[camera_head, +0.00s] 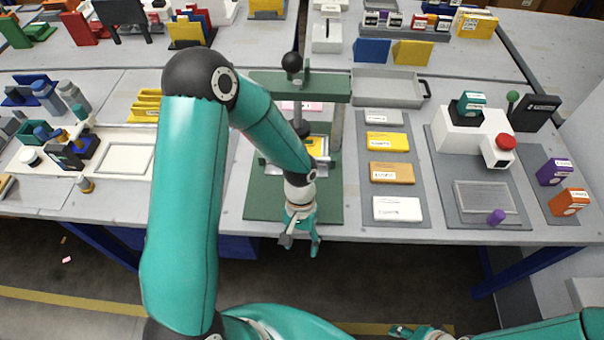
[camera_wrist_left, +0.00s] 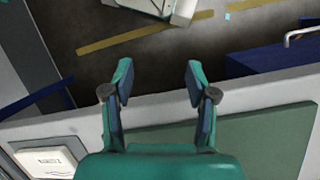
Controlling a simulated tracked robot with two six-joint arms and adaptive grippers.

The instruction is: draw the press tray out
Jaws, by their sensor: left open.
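The press (camera_head: 339,90) has a green top beam, grey posts and a lever with a black knob, and stands on a green base (camera_head: 262,204). The press tray (camera_head: 266,167) is a light grey piece low between the posts, with something yellow on it; my left forearm hides much of it. My left gripper (camera_head: 301,243) is open and empty, in front of the tray by the table's front edge. In the left wrist view my left gripper (camera_wrist_left: 159,82) shows spread fingers over the green base's edge (camera_wrist_left: 265,140); the tray is not seen there. My right gripper (camera_head: 420,332) only partly shows at the bottom edge.
Labelled blocks (camera_head: 391,172) lie on a grey mat to the right of the press. An empty grey tray (camera_head: 388,88) with a black handle stands behind them. A white frame (camera_head: 126,158) and small tools are at the left. Open floor lies in front of the table.

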